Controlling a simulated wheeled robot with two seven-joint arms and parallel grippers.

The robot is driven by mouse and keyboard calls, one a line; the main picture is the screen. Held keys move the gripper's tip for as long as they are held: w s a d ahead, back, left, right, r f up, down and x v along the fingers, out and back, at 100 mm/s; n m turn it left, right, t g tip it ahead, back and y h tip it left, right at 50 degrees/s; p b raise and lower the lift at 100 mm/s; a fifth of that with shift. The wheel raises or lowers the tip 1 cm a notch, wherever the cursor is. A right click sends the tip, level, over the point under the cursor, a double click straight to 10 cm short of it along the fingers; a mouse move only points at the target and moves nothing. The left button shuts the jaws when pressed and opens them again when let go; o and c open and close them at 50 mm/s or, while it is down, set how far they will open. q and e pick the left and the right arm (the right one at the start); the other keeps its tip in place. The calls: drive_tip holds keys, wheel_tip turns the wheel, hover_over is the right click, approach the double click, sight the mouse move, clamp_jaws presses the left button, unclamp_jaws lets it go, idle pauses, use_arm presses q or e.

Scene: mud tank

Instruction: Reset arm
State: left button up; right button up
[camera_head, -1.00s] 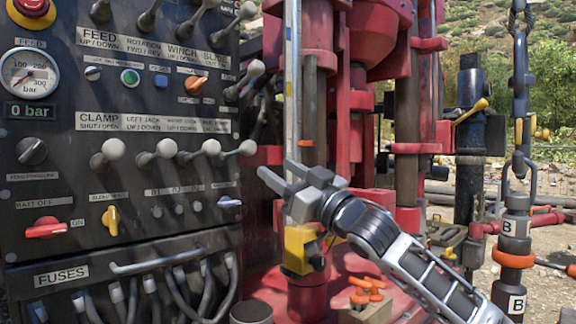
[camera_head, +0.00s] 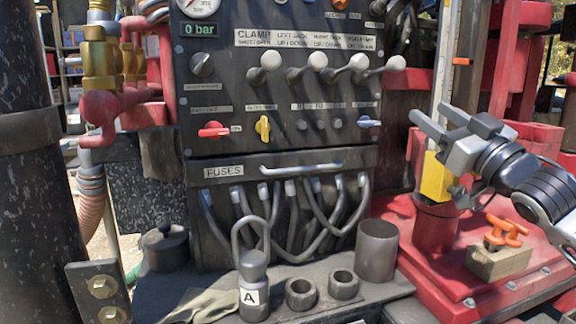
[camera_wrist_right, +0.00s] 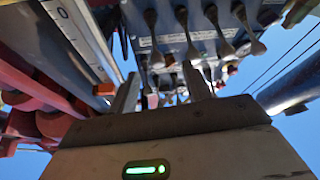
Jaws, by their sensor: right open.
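My right arm comes in from the right edge in the head view, and its grey gripper (camera_head: 430,112) points left, open and empty. It appears just above the yellow block (camera_head: 435,178) and in front of the pale measuring post (camera_head: 446,60). In the right wrist view, the two fingers of my right gripper (camera_wrist_right: 161,88) stand apart with nothing between them. The levers of the control panel (camera_wrist_right: 190,30) show beyond them. My left gripper is not in view.
The black control panel (camera_head: 225,100) has a row of grey-knobbed levers. A labelled lifting piece (camera_head: 253,290), two small rings and a cup (camera_head: 377,250) stand on the ledge. A wooden block with orange taps (camera_head: 500,258) sits on the red base. A dark column fills the far left.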

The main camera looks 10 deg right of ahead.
drive_tip(key=s+a+f+m+g+p, duration=0.1)
drive_tip(key=s+a+f+g, duration=0.15)
drive_tip(key=f, duration=0.65)
drive_tip(key=s+a+f+g+h+p, duration=0.15)
drive_tip(key=a+f, duration=0.25)
drive_tip(key=f, duration=0.6)
drive_tip(key=s+a+f+m+g+p, duration=0.15)
drive_tip(key=a+f, duration=0.25)
drive_tip(key=f, duration=0.5)
use_arm(q)
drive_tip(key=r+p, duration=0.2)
drive_tip(key=p, duration=0.1)
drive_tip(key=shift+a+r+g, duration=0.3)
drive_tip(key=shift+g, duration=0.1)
use_arm(e)
drive_tip(key=s+a+f+g+h, duration=0.1)
drive_tip(key=s+a+f+g, duration=0.1)
drive_tip(key=s+f, duration=0.5)
drive_tip(key=s+a+f+m+g+h, duration=0.1)
drive_tip(key=s+a+f+g, duration=0.2)
drive_tip(key=s+f, duration=0.5)
drive_tip(key=s, duration=0.5)
drive_tip(key=shift+a, duration=0.35)
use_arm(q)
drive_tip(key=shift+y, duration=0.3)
use_arm(e)
drive_tip(key=shift+m, duration=0.25)
